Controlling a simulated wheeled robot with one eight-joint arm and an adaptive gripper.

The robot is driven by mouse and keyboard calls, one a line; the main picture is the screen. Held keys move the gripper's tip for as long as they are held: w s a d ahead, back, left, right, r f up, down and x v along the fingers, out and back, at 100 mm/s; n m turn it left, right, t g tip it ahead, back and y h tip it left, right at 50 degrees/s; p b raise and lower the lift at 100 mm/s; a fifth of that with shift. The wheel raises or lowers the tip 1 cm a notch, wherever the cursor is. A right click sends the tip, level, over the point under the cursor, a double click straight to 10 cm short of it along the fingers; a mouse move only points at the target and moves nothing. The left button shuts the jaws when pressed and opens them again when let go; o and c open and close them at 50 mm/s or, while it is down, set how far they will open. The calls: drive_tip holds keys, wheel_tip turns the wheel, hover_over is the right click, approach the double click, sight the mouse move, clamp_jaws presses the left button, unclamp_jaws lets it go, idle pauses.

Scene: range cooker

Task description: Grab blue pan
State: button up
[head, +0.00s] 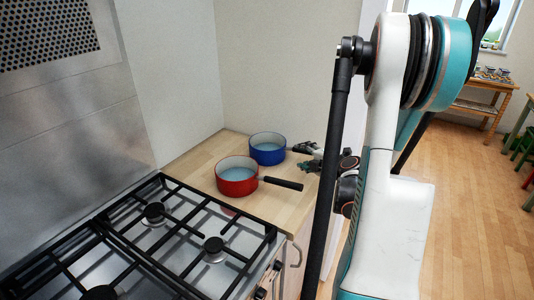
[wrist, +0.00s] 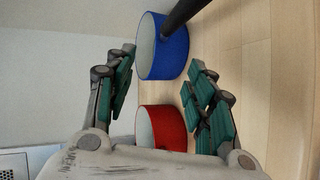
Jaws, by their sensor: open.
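The blue pan (head: 267,150) stands on the wooden counter behind the red pan, near the wall corner. In the wrist view the blue pan (wrist: 163,50) lies at the top centre, just beyond my fingertips, and its dark handle (wrist: 185,15) runs to the upper right. In the head view that handle is mostly hidden by my gripper (head: 306,156), which is beside the pan's right side. My gripper also shows in the wrist view (wrist: 162,72), with its two fingers spread apart and nothing held between them. I cannot tell whether a finger touches the handle.
The red pan (head: 237,178) stands in front of the blue one, its black handle (head: 283,183) pointing right. It also shows between my fingers in the wrist view (wrist: 162,128). The gas hob (head: 150,240) with black grates is at front left. Walls border the counter behind.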

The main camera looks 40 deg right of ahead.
drive_tip(key=b, duration=0.2)
approach(288, 150)
drive_tip(key=x, duration=0.4)
drive_tip(key=shift+w+a+r, duration=0.1)
drive_tip(key=shift+w+a, duration=0.05)
drive_tip(key=shift+a, duration=0.25)
drive_tip(key=shift+d+b+x, duration=0.15)
drive_tip(key=shift+b+x, duration=0.3)
drive_tip(key=shift+x, duration=0.9)
drive_tip(key=shift+d+b+x, duration=0.2)
drive_tip(key=shift+b+x, duration=0.25)
drive_tip(key=shift+x, duration=0.85)
drive_tip(key=shift+s, duration=0.25)
clamp_jaws()
